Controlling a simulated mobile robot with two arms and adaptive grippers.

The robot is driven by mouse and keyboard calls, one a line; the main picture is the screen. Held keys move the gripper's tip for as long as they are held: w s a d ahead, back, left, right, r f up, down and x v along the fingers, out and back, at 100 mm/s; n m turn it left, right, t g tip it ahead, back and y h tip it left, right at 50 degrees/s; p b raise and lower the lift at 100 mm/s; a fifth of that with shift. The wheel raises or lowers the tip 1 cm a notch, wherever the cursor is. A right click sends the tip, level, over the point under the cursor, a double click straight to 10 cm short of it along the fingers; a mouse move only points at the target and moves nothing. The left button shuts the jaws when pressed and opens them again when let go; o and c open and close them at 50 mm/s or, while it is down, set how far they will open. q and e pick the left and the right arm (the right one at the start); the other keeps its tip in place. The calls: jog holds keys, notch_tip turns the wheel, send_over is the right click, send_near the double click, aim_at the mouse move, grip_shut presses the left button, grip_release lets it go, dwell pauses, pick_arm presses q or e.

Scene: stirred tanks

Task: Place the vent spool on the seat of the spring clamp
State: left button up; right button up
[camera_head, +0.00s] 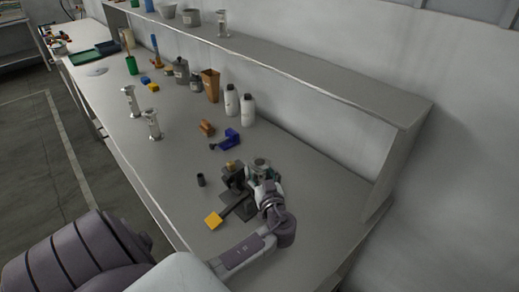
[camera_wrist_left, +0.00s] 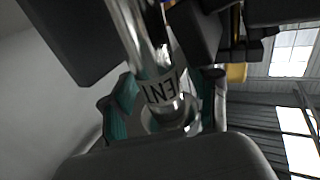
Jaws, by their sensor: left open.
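The vent spool is a shiny metal piece with a dark-lettered label, close up in the left wrist view (camera_wrist_left: 162,88). In the head view its grey round end (camera_head: 261,162) shows just beyond my left gripper (camera_head: 263,176). The gripper is open around or right beside the spool; contact is hidden. The spring clamp (camera_head: 236,180) is black with a yellow-ended lever (camera_head: 214,220) toward the front. The spool is just right of the clamp's body; its seat is mostly hidden, so I cannot tell whether the spool rests on it. My right gripper is not in view.
A small dark cup (camera_head: 201,180) stands left of the clamp. A blue clamp-like piece (camera_head: 229,140) and a brown block (camera_head: 207,128) lie behind. White bottles (camera_head: 248,110) stand below the shelf (camera_head: 330,80).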

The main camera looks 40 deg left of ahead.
pick_arm(q)
jog(key=b+v, duration=0.3)
jog(key=v, duration=0.8)
jog(key=shift+s+d+b, duration=0.15)
jog(key=shift+d+b, duration=0.2)
jog(key=shift+b, duration=0.05)
